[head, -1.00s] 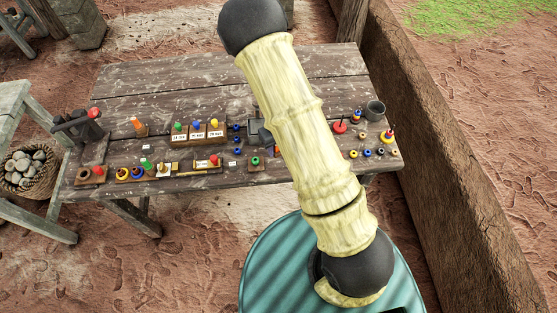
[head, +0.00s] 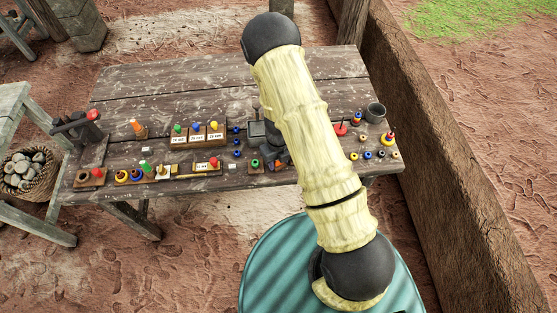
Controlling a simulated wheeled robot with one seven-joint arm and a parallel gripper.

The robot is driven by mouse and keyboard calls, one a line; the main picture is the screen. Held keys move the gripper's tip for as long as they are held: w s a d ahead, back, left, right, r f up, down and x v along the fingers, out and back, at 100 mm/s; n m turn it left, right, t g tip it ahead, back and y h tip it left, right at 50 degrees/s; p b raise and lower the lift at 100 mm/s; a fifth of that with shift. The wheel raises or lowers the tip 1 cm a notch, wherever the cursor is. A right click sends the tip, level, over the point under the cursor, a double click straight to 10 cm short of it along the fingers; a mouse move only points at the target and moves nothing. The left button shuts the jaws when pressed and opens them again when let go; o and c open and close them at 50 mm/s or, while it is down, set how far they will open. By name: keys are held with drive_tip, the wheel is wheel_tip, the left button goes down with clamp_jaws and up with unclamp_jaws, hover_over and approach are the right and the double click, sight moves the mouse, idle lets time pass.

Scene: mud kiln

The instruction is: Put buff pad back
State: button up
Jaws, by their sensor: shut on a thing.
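My gripper (head: 276,154) shows only in part, as dark grey shapes left of my pale arm, low over the front middle of the table (head: 150,80). A small orange-brown patch (head: 278,167) shows at its lower end. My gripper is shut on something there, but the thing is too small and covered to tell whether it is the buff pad. I cannot make out a buff pad elsewhere on the table.
A green-topped piece (head: 255,163) stands just left of my gripper, with a grey square tray (head: 257,129) behind. Labelled blocks with coloured knobs (head: 197,135) stand further left. A red dish (head: 340,129), a grey cup (head: 376,112) and several small rings lie right.

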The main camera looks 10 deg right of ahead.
drive_tip(key=shift+f, duration=0.15)
drive_tip(key=o, duration=0.6)
wheel_tip(320, 180, up, 12)
drive_tip(key=shift+r+p, duration=0.2)
drive_tip(key=shift+p, duration=0.45)
